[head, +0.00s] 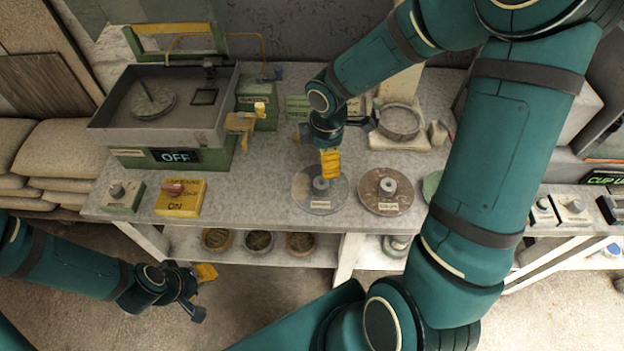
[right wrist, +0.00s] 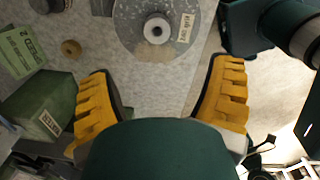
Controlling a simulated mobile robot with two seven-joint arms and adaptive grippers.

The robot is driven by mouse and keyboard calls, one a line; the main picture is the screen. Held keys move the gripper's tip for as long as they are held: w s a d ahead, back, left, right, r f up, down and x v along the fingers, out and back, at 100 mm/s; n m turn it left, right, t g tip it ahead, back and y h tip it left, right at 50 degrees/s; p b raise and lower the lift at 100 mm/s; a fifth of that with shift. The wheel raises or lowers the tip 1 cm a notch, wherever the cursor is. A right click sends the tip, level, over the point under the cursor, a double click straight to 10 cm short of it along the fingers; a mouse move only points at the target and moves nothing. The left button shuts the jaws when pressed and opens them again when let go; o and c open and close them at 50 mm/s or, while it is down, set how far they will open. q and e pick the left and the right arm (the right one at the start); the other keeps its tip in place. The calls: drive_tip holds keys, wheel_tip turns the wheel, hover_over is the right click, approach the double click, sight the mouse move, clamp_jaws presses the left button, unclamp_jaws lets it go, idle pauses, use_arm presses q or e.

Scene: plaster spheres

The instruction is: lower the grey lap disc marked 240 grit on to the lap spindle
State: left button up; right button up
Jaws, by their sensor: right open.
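The grey lap disc (head: 304,196) lies flat near the front of the bench, its raised hub upright; its label is too small to read surely. It also shows in the right wrist view (right wrist: 135,32). My right gripper (head: 330,163) is above the disc's back part in the head view. In the right wrist view my right gripper (right wrist: 163,100) is open and empty, with the disc ahead of its fingertips and apart from them. The lap spindle (head: 145,88) is a thin rod above a round plate in the grey tray. My left gripper (head: 204,291) hangs low before the bench; its opening is unclear.
A brown disc (head: 370,193) lies just right of the grey one, and a pale green disc (head: 431,186) is partly hidden by my right arm. The tray (head: 105,121) has raised walls. A yellow switch box (head: 180,205) stands at the front left. A round dish (head: 400,122) stands behind.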

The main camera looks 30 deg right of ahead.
drive_tip(key=b, duration=0.2)
hover_over(322, 183)
drive_tip(key=s, duration=0.2)
drive_tip(key=f, duration=0.8)
drive_tip(key=shift+w+a, duration=0.25)
drive_tip(key=shift+a, duration=0.15)
drive_tip(key=shift+w+d+f+b, duration=0.15)
drive_tip(key=shift+f+b, duration=0.1)
drive_tip(key=shift+f, duration=0.7)
drive_tip(key=shift+w+f+b, duration=0.1)
drive_tip(key=shift+f+b, duration=0.15)
drive_tip(key=shift+f, duration=0.65)
drive_tip(key=shift+w+d+f+b, duration=0.15)
drive_tip(key=shift+f+b, duration=0.1)
drive_tip(key=shift+f, duration=0.7)
clamp_jaws()
